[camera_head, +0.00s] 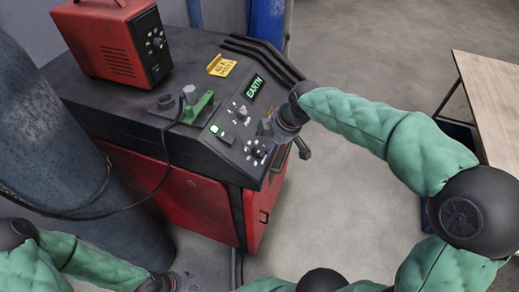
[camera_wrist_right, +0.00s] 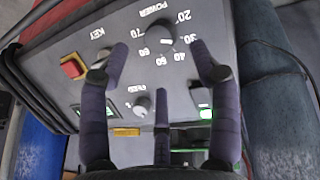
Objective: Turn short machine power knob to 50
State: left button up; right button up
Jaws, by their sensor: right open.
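The short machine (camera_head: 215,205) is a red and black cabinet with a sloped control panel. Its dark power knob (camera_wrist_right: 158,36) shows in the right wrist view, ringed by upside-down numbers from 20 to 70. I cannot read its setting. In the head view the power knob (camera_head: 256,151) sits low on the panel. My right gripper (camera_head: 283,126) is at the panel's right side; in the wrist view the open, empty gripper (camera_wrist_right: 161,62) has its fingers spread below and beside the knob, apart from it. My left gripper (camera_head: 184,282) is at the bottom edge, partly cut off.
A pale feed knob (camera_wrist_right: 142,106) and a red button (camera_wrist_right: 73,66) are near the power knob. A red box (camera_head: 112,42) stands on the machine. A large grey cylinder (camera_head: 60,150) is at left, a wooden table (camera_head: 495,100) at right. Floor between is clear.

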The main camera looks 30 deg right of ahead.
aim_at(260, 150)
jog(key=b+x, duration=0.1)
jog(key=x, duration=0.5)
jog(key=shift+w+f, duration=0.2)
jog(key=shift+f, duration=0.05)
jog(key=shift+a, duration=0.1)
jog(key=c, duration=1.1)
